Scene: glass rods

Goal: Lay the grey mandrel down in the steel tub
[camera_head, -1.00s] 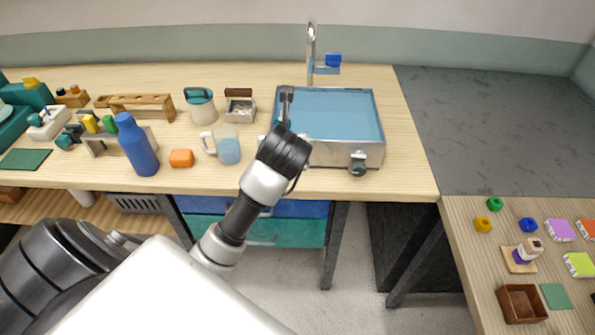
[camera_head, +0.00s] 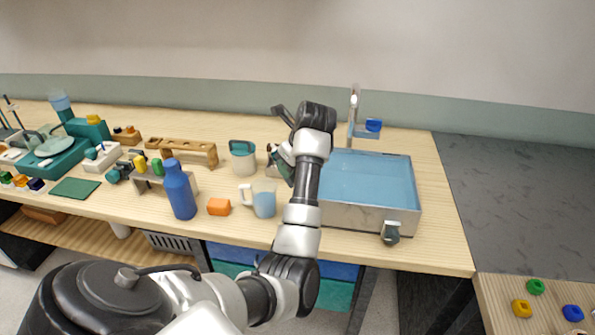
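The steel tub (camera_head: 368,217) stands on the wooden bench, right of centre, with blue water or a blue interior showing. I cannot make out the grey mandrel in the tub or on the bench. My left gripper (camera_head: 282,114) is raised left of the tub's back left corner, clear of the tub. Its wrist and forearm hide the tub's left edge. Dark finger parts show, but I cannot tell how far apart they are or whether they hold anything. My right gripper is out of view.
A faucet (camera_head: 354,112) stands behind the tub and a valve (camera_head: 390,233) sticks out in front. A grey counter (camera_head: 520,200) lies to the right.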

